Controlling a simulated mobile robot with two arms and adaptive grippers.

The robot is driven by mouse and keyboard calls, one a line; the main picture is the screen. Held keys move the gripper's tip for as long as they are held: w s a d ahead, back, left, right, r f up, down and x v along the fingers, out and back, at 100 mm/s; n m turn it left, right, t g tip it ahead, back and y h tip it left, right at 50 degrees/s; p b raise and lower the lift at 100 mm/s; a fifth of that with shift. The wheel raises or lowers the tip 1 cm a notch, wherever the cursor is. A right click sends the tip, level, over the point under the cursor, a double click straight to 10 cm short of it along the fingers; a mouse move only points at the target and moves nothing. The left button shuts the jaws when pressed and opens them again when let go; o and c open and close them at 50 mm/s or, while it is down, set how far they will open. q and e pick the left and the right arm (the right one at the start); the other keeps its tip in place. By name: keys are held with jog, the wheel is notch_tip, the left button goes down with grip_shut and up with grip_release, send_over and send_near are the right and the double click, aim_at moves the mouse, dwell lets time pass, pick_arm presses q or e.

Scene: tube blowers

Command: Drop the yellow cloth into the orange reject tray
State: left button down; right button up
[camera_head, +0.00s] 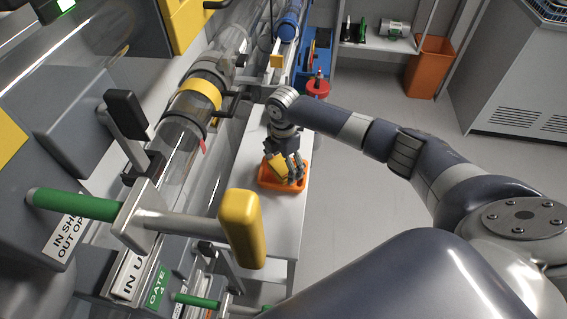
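The orange reject tray (266,182) sits on a narrow white bench near the middle of the camera_head view. The yellow cloth (278,167) shows as a small tilted yellow patch at the tray, beside and partly behind my fingers. My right gripper (292,172) points down over the tray, with its fingertips at or just inside the rim. The fingers overlap the cloth in this view. I cannot tell whether they grip it or only stand beside it. My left gripper is not in view.
A clear tube line with a yellow band (201,92) runs along the left of the bench. A yellow-handled lever (241,229) juts out in front. A red round object (318,87) stands beyond the bench. An orange bin (431,68) is at the back. Open floor lies right of the bench.

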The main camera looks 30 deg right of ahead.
aim_at(284, 165)
dwell(0.3)
notch_tip(284, 165, up, 13)
jog(key=shift+r, duration=0.15)
dwell(0.4)
dwell(0.4)
